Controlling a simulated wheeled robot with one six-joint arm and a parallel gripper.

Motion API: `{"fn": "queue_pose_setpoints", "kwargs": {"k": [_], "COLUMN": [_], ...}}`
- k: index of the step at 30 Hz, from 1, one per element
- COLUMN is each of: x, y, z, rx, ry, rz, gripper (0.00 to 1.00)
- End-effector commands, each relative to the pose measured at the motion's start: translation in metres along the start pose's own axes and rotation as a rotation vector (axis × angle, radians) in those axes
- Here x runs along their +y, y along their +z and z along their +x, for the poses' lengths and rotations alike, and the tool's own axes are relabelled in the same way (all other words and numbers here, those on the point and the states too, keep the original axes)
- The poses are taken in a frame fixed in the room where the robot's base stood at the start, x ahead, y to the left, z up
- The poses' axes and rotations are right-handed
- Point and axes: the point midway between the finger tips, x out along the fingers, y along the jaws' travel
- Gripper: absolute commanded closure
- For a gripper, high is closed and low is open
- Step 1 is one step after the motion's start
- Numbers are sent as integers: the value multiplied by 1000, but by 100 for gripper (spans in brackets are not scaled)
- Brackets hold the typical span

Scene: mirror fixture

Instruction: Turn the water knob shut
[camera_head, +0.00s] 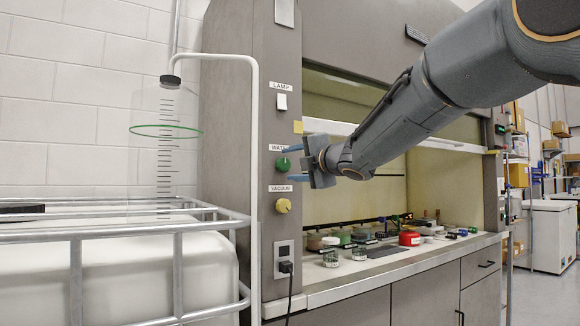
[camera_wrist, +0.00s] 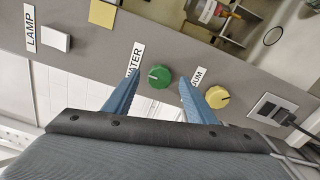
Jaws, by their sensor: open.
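The green water knob (camera_head: 283,164) sits on the grey side panel under the WATER label. In the wrist view the green knob (camera_wrist: 160,76) has a pale pointer mark on its face. My gripper (camera_head: 279,163) is open, with one blue finger above the knob and one below it in the head view. In the wrist view my gripper (camera_wrist: 161,79) has a finger to each side of the knob, with gaps visible. I cannot tell how far the fingertips are from the panel. The WATER label is partly hidden by a finger.
The yellow vacuum knob (camera_head: 283,205) is below the green knob, close to my lower finger. A white lamp switch (camera_head: 282,102) is above. A socket with a black plug (camera_head: 286,266) is lower down. A white pipe (camera_head: 255,180) stands left of the panel.

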Motion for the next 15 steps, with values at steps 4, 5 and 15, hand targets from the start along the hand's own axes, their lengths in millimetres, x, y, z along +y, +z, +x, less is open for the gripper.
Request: {"fn": "queue_pose_setpoints", "kwargs": {"k": [4, 5, 15], "x": [0, 0, 0], "y": [2, 1, 2], "z": [-26, -30, -54], "rx": [-3, -2, -3], "ry": [0, 0, 0], "rz": [-1, -2, 0], "gripper": [49, 49, 49]}}
